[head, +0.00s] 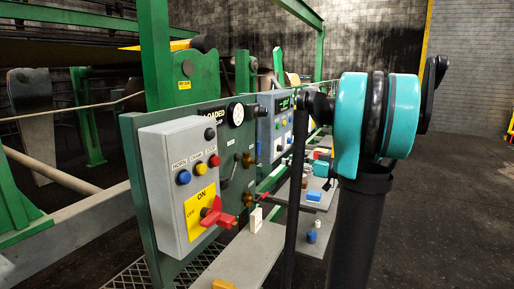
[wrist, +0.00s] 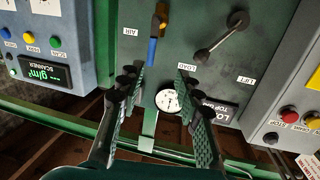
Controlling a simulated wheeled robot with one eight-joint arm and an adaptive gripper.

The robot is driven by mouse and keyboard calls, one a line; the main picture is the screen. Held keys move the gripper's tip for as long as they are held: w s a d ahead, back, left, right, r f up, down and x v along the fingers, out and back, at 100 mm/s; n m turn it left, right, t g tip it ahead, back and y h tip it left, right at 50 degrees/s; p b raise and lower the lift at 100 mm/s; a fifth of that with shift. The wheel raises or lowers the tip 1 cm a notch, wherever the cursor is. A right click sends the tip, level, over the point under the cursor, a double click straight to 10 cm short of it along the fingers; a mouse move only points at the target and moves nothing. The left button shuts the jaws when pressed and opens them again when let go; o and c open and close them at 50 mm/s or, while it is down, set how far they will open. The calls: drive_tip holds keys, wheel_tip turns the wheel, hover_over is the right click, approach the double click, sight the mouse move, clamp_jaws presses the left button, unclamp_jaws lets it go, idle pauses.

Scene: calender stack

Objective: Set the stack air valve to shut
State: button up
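The stack air valve (wrist: 154,46) shows in the wrist view, upper middle on the green panel. Its blue lever hangs down the picture from a brass-coloured part, beside a small white label that seems to read AIR. My gripper (wrist: 160,77) is open in the wrist view, its two dark textured fingers apart and nothing between them. The fingertips are below the lever in the picture and seem apart from it.
A round gauge (wrist: 168,100) shows between the fingers. A black-knobbed lever (wrist: 222,38) is right of the valve. A grey box with buttons and a red rotary switch (head: 216,212) stands at the panel's near end. A scanner box (wrist: 45,72) is at left.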

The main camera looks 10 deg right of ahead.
sight(259, 148)
drive_tip(key=shift+t, duration=0.3)
drive_tip(key=x, duration=0.5)
drive_tip(key=r+x, duration=0.1)
drive_tip(key=x, duration=0.5)
drive_tip(key=w+d+x, duration=0.1)
drive_tip(key=x, duration=0.5)
drive_tip(key=shift+a+r, duration=0.1)
drive_tip(key=shift+r, duration=0.15)
drive_tip(key=shift+c, duration=0.4)
clamp_jaws()
